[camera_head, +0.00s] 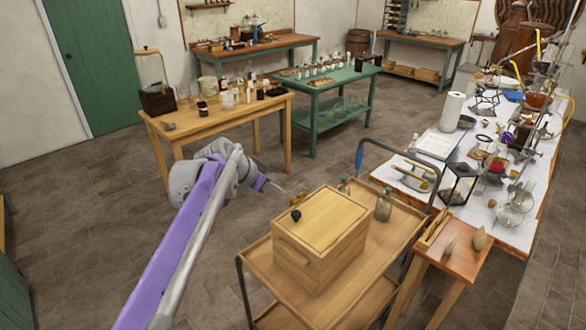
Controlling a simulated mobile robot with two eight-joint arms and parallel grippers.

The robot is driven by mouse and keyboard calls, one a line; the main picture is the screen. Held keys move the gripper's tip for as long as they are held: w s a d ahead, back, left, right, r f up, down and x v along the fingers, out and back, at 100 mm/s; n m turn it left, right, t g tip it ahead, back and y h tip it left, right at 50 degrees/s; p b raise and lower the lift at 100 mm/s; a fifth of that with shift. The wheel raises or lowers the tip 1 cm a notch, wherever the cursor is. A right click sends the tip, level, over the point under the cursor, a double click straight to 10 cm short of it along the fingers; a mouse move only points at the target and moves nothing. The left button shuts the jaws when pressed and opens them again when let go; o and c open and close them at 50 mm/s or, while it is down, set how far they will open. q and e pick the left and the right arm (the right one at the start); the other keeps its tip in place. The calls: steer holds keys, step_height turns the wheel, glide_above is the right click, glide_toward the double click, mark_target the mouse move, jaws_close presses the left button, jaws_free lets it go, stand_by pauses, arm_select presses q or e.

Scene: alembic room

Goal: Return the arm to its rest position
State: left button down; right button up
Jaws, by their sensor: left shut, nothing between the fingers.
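My left arm comes in from the lower left and reaches out toward the middle of the room. My right gripper is not in view.
Small glass bottles (384,206) stand on the cart behind the box. A small wooden table (462,252) and a long white-topped bench (436,143) with glassware are on the right. A wooden table (185,130) and a green table (335,85) stand behind.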

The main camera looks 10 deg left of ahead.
arm_select(q)
steer(key=s+f+n+y, duration=0.1)
steer(key=s+f+n, duration=0.1)
steer(key=s+f, duration=0.4)
steer(key=s+f+n+g+y, duration=0.1)
steer(key=s+f, duration=0.4)
steer(key=s, duration=1.2)
steer(key=s+f+n+y, duration=0.2)
steer(key=s+f+n, duration=0.2)
steer(key=s, duration=0.8)
step_height(320, 180, down, 3)
steer(key=shift+a+r+g, duration=0.2)
steer(key=shift+a+g, duration=0.2)
steer(key=shift+s+a, duration=0.1)
